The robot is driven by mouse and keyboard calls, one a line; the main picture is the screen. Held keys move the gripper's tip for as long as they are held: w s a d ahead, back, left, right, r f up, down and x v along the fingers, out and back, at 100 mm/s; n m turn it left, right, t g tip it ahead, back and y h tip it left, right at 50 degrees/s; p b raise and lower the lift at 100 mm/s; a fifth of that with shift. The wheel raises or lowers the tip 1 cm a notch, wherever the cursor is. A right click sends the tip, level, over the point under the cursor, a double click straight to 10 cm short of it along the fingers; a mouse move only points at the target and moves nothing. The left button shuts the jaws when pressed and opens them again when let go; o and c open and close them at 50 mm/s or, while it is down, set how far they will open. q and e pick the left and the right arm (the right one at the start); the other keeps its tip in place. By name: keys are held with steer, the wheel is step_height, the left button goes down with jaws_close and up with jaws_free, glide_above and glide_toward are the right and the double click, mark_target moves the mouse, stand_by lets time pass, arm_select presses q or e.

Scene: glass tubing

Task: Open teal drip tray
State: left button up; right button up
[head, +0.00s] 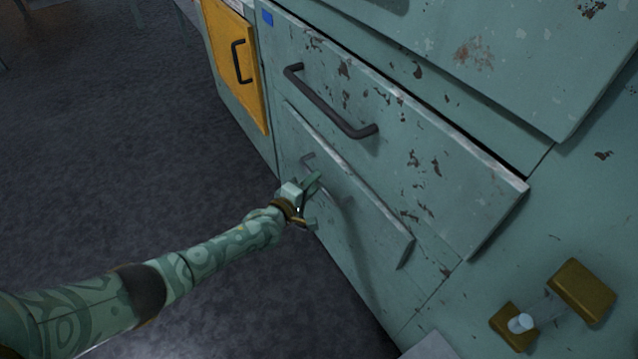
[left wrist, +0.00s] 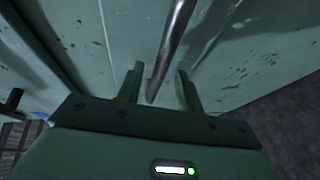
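The teal drip tray (head: 375,222) shows as the lower, paint-worn front panel of the cabinet, below a larger drawer. Its bar handle (head: 308,160) is partly hidden behind my left gripper (head: 311,200) in the head view. In the left wrist view the dark handle bar (left wrist: 174,45) runs down between the two fingers of my left gripper (left wrist: 160,88). The fingers are apart, with gaps beside the bar. I cannot tell how far the tray stands out from the cabinet. My right gripper is not in view.
A larger chipped teal drawer (head: 430,165) with a dark handle (head: 328,103) is above the tray. A yellow door (head: 228,55) is at the upper left.

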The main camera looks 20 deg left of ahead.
arm_select(q)
steer(key=shift+b+x, duration=0.3)
steer(key=shift+x, duration=0.6)
steer(key=shift+w, duration=0.2)
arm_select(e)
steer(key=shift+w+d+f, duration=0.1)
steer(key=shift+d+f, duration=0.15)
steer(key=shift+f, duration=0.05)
arm_select(q)
steer(key=shift+c, duration=0.4)
